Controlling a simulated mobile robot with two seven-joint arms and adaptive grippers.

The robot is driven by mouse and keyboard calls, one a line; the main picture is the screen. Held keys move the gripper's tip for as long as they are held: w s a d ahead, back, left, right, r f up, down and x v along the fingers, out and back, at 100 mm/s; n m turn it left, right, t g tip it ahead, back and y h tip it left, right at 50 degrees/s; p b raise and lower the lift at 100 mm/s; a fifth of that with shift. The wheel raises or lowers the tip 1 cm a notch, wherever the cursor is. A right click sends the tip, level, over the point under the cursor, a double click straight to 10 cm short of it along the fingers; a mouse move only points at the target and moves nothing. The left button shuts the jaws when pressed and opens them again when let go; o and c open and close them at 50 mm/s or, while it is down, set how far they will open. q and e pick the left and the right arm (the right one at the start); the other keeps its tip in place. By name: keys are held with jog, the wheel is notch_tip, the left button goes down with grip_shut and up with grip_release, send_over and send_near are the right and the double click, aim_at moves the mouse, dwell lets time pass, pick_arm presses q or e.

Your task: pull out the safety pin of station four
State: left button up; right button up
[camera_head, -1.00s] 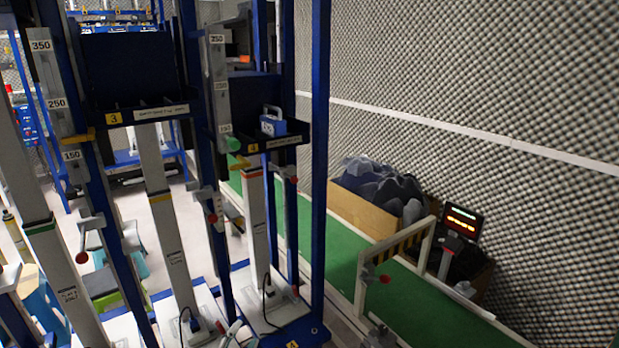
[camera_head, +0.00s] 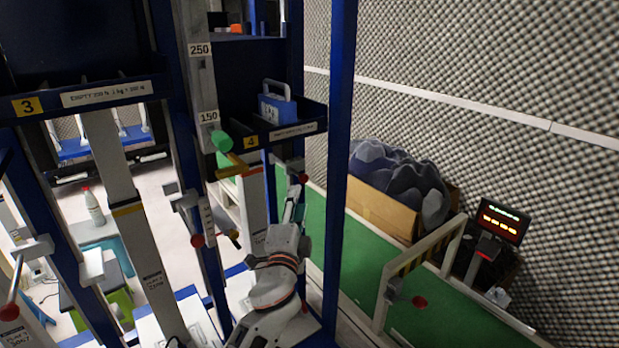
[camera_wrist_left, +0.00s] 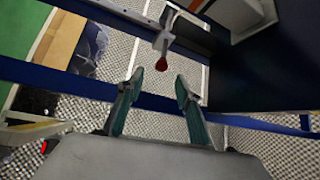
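Station four carries a yellow 4 label (camera_head: 251,142) on its dark tray. A red ball knob (camera_head: 303,178) sits on its right upright, just below the tray. Another red knob (camera_head: 196,240) is on the left upright; I cannot tell from the frames which is the safety pin. My left gripper (camera_head: 294,204) reaches up close below the right-hand knob, partly hidden by its own wrist. In the left wrist view the gripper (camera_wrist_left: 158,82) is open and empty, and a red knob (camera_wrist_left: 162,65) on a pale bracket lies just beyond, between its fingertips. My right gripper is not in view.
A blue weight box (camera_head: 278,107) stands on station four's tray. A blue post (camera_head: 342,150) stands close right of my arm. Station three's tray (camera_head: 95,95) is at the left.

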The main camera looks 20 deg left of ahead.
aim_at(303, 182)
pick_arm(q)
jog(key=x, duration=0.8)
jog(key=shift+d+r, duration=0.1)
jog(key=shift+r, duration=0.1)
jog(key=shift+s, duration=0.1)
jog(key=shift+c, duration=0.2)
grip_shut()
